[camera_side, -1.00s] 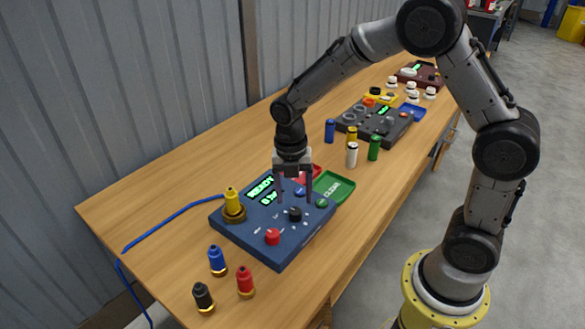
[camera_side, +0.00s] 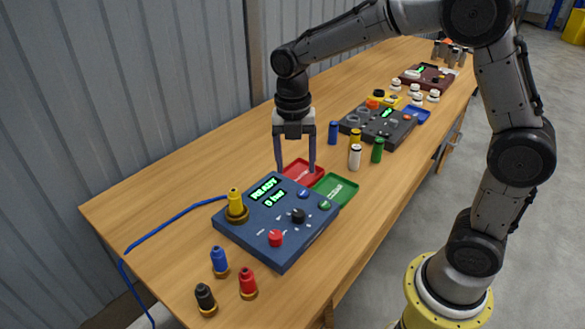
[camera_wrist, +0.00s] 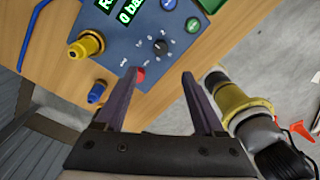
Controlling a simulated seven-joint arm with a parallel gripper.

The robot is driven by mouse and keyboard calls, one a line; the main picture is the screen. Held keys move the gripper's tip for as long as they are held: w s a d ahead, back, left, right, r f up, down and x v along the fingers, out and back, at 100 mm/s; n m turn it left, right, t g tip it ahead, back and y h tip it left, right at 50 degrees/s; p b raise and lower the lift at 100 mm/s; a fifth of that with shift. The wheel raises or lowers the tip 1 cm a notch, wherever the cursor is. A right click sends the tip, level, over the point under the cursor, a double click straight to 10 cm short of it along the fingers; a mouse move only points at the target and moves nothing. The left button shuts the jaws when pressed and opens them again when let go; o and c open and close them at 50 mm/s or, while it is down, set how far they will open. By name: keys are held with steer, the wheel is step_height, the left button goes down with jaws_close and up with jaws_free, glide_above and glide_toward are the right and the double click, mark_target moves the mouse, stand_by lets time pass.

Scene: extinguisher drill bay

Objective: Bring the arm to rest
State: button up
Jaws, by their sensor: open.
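My gripper (camera_side: 295,168) is open and empty. In the side view it hangs pointing down above the far edge of the blue control box, near the red tray (camera_side: 303,172). In the wrist view both fingers (camera_wrist: 160,75) are apart with nothing between them. The blue control box (camera_side: 262,242) has a lit green display, a red knob (camera_side: 276,238), a black knob (camera_side: 298,215) and a yellow fitting (camera_side: 236,205) at its left corner. The box also shows in the wrist view (camera_wrist: 120,50).
Blue (camera_side: 219,261), red (camera_side: 248,282) and black (camera_side: 205,299) fittings stand in front of the box. A green tray (camera_side: 336,188) lies beside it. Several small cylinders, a dark grey box (camera_side: 378,125) and a maroon box (camera_side: 427,77) are farther back. The table's left part (camera_side: 150,205) is mostly clear.

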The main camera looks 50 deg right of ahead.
steer(key=s+d+r+m+t, duration=0.1)
steer(key=s+r+m+t, duration=0.35)
steer(key=s+r, duration=0.6)
steer(key=s+f+m+t, duration=0.1)
steer(key=s+f+m, duration=0.2)
steer(key=s+m, duration=0.7)
steer(key=m, duration=1)
steer(key=shift+s+f, duration=0.15)
steer(key=shift+f, duration=0.05)
